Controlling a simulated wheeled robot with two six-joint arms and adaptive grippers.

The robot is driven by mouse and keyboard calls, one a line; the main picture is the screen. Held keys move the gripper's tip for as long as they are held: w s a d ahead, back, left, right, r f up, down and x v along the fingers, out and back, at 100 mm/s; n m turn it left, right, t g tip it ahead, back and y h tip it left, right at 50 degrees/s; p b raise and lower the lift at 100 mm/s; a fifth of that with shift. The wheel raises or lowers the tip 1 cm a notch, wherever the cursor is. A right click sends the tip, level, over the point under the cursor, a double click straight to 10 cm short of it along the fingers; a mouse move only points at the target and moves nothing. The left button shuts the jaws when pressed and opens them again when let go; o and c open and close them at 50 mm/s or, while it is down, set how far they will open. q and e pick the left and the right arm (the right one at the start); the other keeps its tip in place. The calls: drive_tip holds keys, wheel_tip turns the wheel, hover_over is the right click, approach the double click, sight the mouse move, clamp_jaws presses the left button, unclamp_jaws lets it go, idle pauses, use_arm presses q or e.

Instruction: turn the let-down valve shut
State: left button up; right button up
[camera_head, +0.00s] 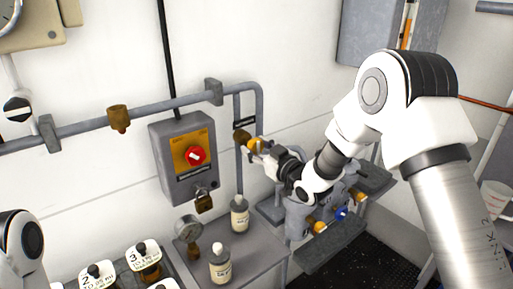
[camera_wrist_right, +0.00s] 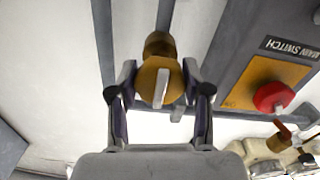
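A brass valve with a round yellow knob (camera_head: 255,145) sits on the grey vertical pipe right of the main switch box. A small dark label above it is too small to read. My right gripper (camera_head: 267,148) is at this knob, reaching in from the right. In the right wrist view the knob (camera_wrist_right: 150,84), with a pale bar across its face, lies between the two fingertips (camera_wrist_right: 160,78). The fingers stand apart, one on each side, with narrow gaps visible, so the gripper looks open around it. My left gripper is out of view; only part of that arm shows at lower left.
The main switch box (camera_head: 166,172) with a red knob and a padlock (camera_head: 203,201) is left of the valve. Bottles (camera_head: 240,214), a gauge (camera_head: 188,229) and numbered jars (camera_head: 146,262) stand below. A grey manifold (camera_head: 297,216) with yellow and blue knobs lies under my right arm.

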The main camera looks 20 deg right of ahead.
drive_tip(key=shift+m, duration=0.4)
drive_tip(key=m+b, duration=0.1)
drive_tip(key=m, duration=0.1)
drive_tip(key=shift+m, duration=0.3)
drive_tip(key=m, duration=0.4)
drive_tip(key=shift+m+b, duration=0.3)
drive_tip(key=shift+b, duration=0.1)
drive_tip(key=m, duration=0.4)
drive_tip(key=shift+a+r+m, duration=0.1)
drive_tip(key=shift+r+m, duration=0.05)
drive_tip(key=shift+m, duration=0.15)
drive_tip(key=m, duration=0.5)
drive_tip(key=shift+p, duration=0.4)
drive_tip(key=shift+m, duration=0.3)
drive_tip(key=o, duration=1.2)
drive_tip(key=shift+c, duration=0.2)
drive_tip(key=shift+s, duration=0.1)
